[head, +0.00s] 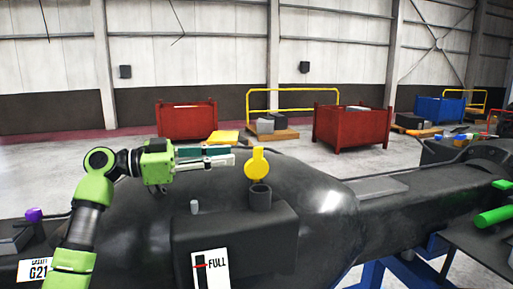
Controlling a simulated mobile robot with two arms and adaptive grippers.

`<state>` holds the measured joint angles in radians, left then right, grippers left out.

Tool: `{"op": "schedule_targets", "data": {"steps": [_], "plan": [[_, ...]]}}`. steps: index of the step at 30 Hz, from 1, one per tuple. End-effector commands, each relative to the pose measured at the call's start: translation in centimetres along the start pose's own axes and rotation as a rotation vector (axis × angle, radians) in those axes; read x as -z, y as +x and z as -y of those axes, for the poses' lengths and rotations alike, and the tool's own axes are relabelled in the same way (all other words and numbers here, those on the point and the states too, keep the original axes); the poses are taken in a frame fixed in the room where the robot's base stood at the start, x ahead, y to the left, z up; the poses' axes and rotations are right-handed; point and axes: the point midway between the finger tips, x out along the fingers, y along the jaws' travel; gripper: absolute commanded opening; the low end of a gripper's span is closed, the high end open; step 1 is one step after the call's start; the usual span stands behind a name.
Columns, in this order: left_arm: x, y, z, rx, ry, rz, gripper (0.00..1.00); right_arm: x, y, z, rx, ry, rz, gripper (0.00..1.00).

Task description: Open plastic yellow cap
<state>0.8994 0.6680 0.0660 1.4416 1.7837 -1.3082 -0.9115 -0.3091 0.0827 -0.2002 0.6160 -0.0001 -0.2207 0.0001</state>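The yellow cap (257,163) stands upright above the short black filler neck (260,196), its round face towards me. It looks tipped up on the neck's far side, and the neck's top shows uncovered. My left gripper (233,155) comes in from the left, level with the cap. Its two long fingers point right, and their tips end just left of the cap, seemingly apart from it. The fingers lie close together, and I cannot tell whether they are open or shut. My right gripper is not in view.
The neck rises from a dark casting with a FULL gauge label (211,270). A small grey peg (194,207) stands left of the neck. A green cylinder (495,217) lies at the right. Red bins (352,127) and a yellow rail stand far behind on open floor.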

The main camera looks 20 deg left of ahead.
Motion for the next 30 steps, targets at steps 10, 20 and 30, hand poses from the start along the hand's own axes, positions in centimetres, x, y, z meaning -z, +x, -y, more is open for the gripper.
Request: {"op": "schedule_targets", "data": {"steps": [10, 20, 30], "plan": [[0.5, 7.0, 0.1, 0.000, -0.003, -0.003, 0.23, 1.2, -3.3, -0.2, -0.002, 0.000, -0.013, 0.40], [0.1, 9.2, 0.1, 0.002, -0.002, -0.002, 0.23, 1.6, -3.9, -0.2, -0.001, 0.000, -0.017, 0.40], [0.1, 9.2, 0.1, 0.003, -0.002, -0.002, 0.00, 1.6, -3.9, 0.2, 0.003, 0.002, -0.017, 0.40]]}}
